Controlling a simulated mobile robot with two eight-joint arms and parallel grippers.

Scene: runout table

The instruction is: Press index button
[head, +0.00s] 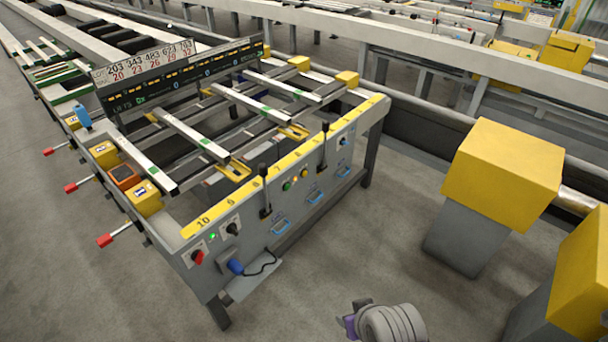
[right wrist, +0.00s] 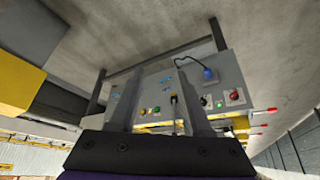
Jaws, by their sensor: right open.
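The runout table's grey front panel (head: 290,190) carries a green button (head: 287,185) and a yellow button (head: 304,174) side by side, between two black levers. No readable label shows which is the index button. Both also show upside down in the right wrist view, the green button (right wrist: 157,109) and the yellow button (right wrist: 143,111), between my fingers. My right gripper (right wrist: 157,74) is open and empty, facing the panel from some way off. In the head view only part of my right arm shows at the bottom edge. My left gripper is out of view.
A red knob (head: 197,257), a lit green lamp (head: 212,236) and a blue plug (head: 235,267) with a cable are at the panel's left end. Yellow-topped grey posts (head: 503,170) stand at right. Grey floor before the panel is clear.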

